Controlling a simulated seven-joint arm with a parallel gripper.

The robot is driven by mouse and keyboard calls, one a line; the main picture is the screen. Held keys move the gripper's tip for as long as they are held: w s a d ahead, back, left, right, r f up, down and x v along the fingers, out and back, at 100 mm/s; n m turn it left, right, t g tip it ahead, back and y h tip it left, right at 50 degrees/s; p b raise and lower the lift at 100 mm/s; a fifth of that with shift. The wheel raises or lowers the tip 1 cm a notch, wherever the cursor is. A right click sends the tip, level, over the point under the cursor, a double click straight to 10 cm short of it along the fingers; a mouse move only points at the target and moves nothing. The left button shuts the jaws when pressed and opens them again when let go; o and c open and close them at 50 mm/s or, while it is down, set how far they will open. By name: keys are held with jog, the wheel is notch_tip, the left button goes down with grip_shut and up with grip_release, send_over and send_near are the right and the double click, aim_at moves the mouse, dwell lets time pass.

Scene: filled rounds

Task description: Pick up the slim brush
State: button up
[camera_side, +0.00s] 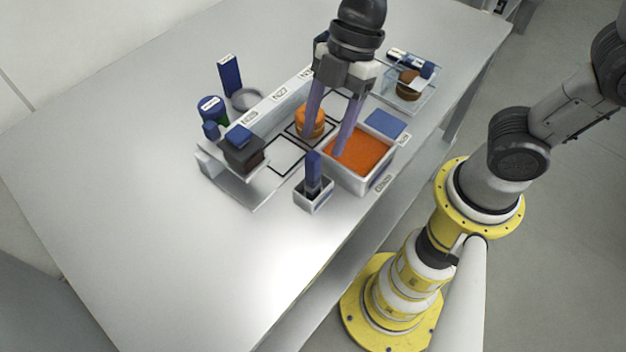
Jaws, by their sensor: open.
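A slim upright piece with a blue top and dark lower part, which looks like the slim brush (313,167), stands in a small white holder (314,203) at the front of the work area. Its lower end is hidden inside the holder. My gripper (324,136) points down above the station, behind and above the brush in the picture. Its two long purple fingers are apart, with nothing seen held between them. One fingertip is in front of the orange round, the other over the orange-filled tray; I cannot tell their exact height.
A white tray of orange fill (358,156) is right of the holder. An orange round (310,122) sits on a marked square. A dark block with a blue top (242,150), a tall blue block (230,76) and a clear tray (425,98) stand around. The table's front left is clear.

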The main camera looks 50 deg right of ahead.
aim_at(317, 152)
jog(key=shift+x, duration=3.55)
grip_shut()
